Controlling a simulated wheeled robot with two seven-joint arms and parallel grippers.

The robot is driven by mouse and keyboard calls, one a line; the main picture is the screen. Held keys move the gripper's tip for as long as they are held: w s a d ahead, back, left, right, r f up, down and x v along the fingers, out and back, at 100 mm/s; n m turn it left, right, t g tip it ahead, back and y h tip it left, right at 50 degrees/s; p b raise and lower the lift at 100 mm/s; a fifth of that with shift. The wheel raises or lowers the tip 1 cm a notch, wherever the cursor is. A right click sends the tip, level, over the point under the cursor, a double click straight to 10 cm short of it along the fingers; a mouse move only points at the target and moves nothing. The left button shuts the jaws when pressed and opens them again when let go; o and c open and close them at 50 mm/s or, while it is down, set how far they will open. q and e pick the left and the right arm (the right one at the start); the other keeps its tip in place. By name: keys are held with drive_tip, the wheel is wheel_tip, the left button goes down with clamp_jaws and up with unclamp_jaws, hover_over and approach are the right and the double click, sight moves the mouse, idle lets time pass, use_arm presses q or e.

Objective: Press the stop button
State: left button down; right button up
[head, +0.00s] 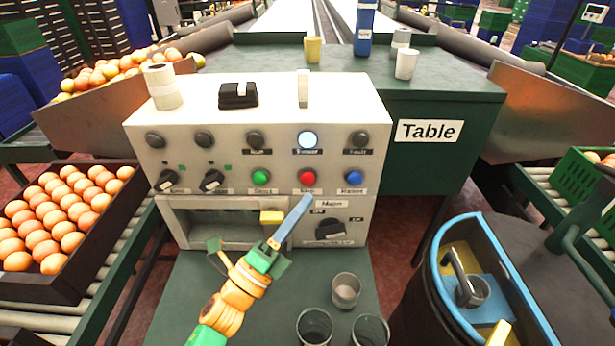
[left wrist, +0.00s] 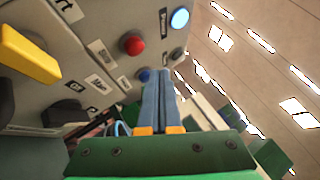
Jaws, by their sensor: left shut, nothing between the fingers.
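The red stop button (head: 307,176) is on the front of the white control box (head: 225,165), between the green button (head: 261,176) and the blue button (head: 354,176). It also shows in the left wrist view (left wrist: 132,44), on the tilted panel. My left gripper (head: 304,201) is shut and empty, with its blue fingers angled up toward the panel. The fingertips appear just below the red button in the head view. In the left wrist view the closed fingers (left wrist: 164,82) lie beside the red button, apart from it in the picture. My right gripper is not in view.
A lamp (head: 307,139) above the red button glows blue-white. A yellow block (head: 271,217) and a black knob (head: 331,229) sit low on the box. Several cups (head: 345,290) stand on the green surface below. An egg crate (head: 98,228) is at the left.

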use_arm(q)
drive_tip(key=shift+s, duration=1.25)
